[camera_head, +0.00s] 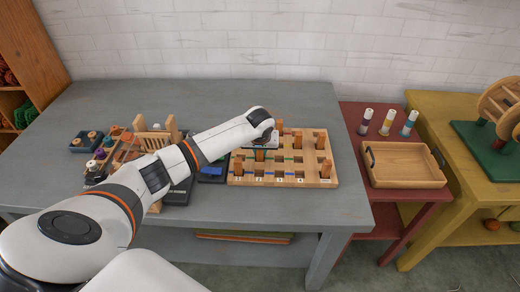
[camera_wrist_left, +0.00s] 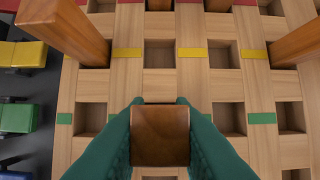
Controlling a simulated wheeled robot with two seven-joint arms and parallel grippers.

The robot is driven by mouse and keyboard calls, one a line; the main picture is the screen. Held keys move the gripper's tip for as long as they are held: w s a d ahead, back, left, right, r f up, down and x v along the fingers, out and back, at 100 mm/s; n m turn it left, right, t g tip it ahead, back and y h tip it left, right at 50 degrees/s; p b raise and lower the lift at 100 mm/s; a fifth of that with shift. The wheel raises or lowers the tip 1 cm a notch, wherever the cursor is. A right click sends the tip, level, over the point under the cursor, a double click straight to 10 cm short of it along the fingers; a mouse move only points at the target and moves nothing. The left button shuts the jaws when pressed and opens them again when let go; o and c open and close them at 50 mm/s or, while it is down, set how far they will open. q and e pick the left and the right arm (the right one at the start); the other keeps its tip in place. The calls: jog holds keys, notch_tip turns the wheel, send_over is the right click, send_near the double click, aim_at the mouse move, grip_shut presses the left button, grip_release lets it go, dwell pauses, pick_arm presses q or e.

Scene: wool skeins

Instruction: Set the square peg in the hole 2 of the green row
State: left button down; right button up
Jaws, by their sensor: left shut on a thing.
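The wooden peg board (camera_head: 333,183) lies on the grey table, with rows of square holes and coloured strips. My left gripper (camera_wrist_left: 160,132) has teal fingers shut on the square peg (camera_wrist_left: 160,135), a brown wooden block seen from its top. The peg is over the green-strip row, at the second hole from the left in the left wrist view; whether its lower end is inside cannot be told. The hole is mostly hidden by the peg and fingers. Green strips (camera_wrist_left: 262,118) mark the row, with empty holes (camera_wrist_left: 228,117) beside it. My right gripper is out of view.
Other pegs stand close by, one left (camera_wrist_left: 70,28) and one right (camera_wrist_left: 298,42) in the wrist view. Coloured blocks (camera_wrist_left: 18,117) lie left of the board. A wooden tray (camera_head: 403,165) sits on the red table. The grey table's front right is clear.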

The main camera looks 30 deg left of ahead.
pick_arm(q)
jog(key=shift+f, duration=0.1)
jog(key=c, duration=1.3)
grip_release()
jog(key=shift+o, duration=0.2)
jog(key=shift+s+r, duration=0.1)
jog(key=shift+r, duration=0.45)
jog(key=v, duration=1.1)
jog(key=shift+d+r, duration=0.1)
